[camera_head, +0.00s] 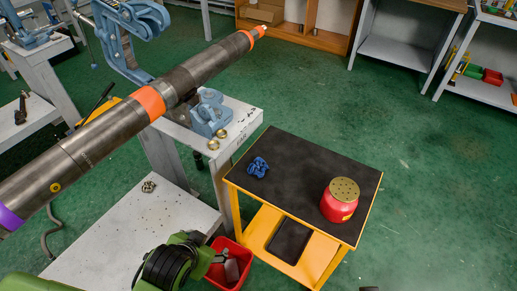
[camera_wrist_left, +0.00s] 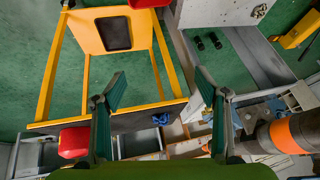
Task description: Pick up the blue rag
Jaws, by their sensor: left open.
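The crumpled blue rag (camera_head: 258,166) lies on the black top of a yellow cart (camera_head: 290,172), near its left corner. In the left wrist view the rag (camera_wrist_left: 160,118) shows small between my left fingers, beyond them and not touched. My left gripper (camera_wrist_left: 160,77) is open and empty, its two dark green fingers well apart. In the head view the green left arm comes in at the bottom left, and the gripper (camera_head: 215,257) is low beside the cart; its fingertips are hard to make out there. My right gripper is not in view.
A red can with a perforated lid (camera_head: 341,200) stands on the cart's right part. A red bin (camera_head: 243,262) is below the cart's left side. A long pipe (camera_head: 130,108) in vises crosses the left. A white workbench (camera_head: 240,122) adjoins the cart. Green floor (camera_head: 430,210) right of the cart is free.

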